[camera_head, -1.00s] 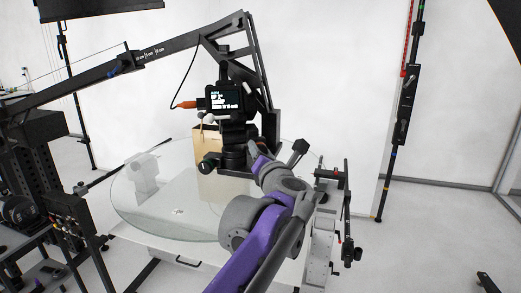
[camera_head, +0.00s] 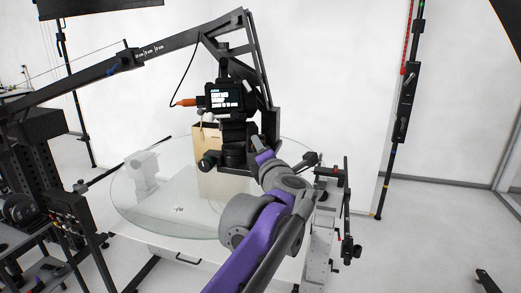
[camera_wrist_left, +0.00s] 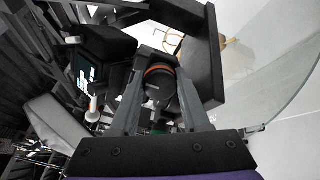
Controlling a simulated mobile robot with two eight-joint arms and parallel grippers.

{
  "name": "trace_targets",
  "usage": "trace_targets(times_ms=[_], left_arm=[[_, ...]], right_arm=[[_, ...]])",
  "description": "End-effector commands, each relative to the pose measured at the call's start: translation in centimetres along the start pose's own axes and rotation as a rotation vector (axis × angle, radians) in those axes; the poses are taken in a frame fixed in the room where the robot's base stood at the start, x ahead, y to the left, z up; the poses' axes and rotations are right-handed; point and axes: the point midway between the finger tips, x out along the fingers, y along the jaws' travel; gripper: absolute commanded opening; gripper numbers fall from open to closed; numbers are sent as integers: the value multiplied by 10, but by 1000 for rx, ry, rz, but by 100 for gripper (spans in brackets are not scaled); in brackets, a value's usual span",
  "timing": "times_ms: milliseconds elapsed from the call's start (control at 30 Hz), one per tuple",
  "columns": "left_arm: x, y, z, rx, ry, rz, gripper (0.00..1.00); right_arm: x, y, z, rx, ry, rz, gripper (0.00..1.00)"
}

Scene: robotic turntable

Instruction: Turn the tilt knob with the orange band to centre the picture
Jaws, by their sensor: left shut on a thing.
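The black tilt knob (camera_wrist_left: 160,92) with the orange band (camera_wrist_left: 158,68) shows between my fingers in the left wrist view. My left gripper (camera_wrist_left: 161,75) is shut on this knob, one finger on each side. In the head view my purple and grey left arm reaches up to the camera head (camera_head: 236,135) on the crane, and the fingers and knob are too small or hidden to make out. My right gripper is not in view.
A round glass turntable (camera_head: 130,213) lies below the camera. A beige bag or box (camera_head: 208,182) stands behind the camera head. The crane arm (camera_head: 165,50) runs from the left. A stand with handles (camera_head: 346,215) is at right; the floor beyond is open.

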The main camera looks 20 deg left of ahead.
Motion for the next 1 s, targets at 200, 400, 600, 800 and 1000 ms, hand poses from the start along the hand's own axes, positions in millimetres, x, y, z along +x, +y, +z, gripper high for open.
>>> trace_targets(times_ms=[200, 400, 600, 800, 1000], left_arm=[[0, 0, 0, 2, -1, 0, 0], [0, 0, 0, 1, -1, 0, 61], [0, 0, 0, 0, 0, 0, 76], [-2, 0, 0, 0, -1, 0, 76], [-26, -2, 0, -1, -3, -3, 76]], right_arm=[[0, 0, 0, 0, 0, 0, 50], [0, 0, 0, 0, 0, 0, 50], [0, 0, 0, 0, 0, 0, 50], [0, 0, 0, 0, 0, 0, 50], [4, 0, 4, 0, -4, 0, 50]])
